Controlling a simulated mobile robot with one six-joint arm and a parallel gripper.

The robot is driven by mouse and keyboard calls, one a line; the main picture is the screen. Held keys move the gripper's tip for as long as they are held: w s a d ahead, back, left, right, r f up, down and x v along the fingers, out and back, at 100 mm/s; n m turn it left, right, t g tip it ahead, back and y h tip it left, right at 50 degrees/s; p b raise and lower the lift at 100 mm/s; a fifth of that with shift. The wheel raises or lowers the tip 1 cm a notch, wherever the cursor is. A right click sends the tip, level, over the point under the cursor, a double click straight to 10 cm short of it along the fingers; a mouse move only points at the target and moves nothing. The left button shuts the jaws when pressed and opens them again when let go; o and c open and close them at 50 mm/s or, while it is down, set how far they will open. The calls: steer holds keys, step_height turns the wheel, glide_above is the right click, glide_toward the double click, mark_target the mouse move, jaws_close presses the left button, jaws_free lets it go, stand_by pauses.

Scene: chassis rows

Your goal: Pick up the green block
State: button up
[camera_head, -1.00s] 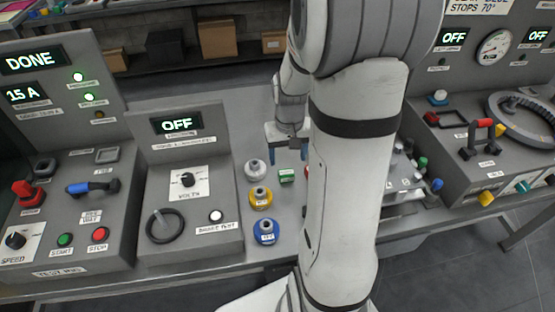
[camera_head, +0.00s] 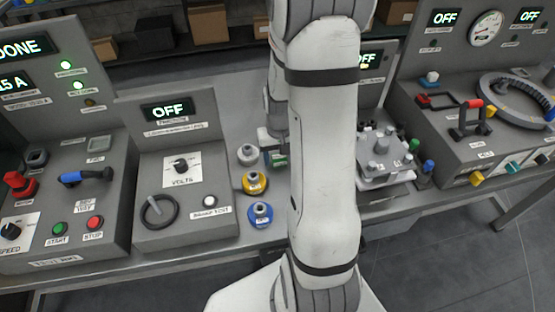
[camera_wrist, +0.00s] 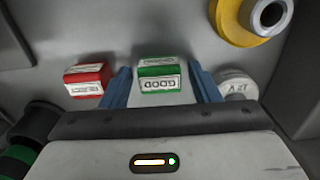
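The green block (camera_wrist: 159,70), with a white label, sits between the two blue fingers of my gripper (camera_wrist: 160,80) in the wrist view. The fingers are open, with a small gap on each side of the block. In the head view the green block (camera_head: 280,160) is partly hidden by my gripper (camera_head: 274,156), which is low at the bench beside the grey knobbed piece. My arm hides the area to the right of the block there.
A red block (camera_wrist: 88,79) lies just left of my left finger. A grey-white knobbed piece (camera_wrist: 237,84) is close to the right finger. A yellow one (camera_head: 255,183) and a blue one (camera_head: 260,214) stand in front. Control panels flank the bench.

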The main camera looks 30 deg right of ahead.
steer(key=c, duration=0.8)
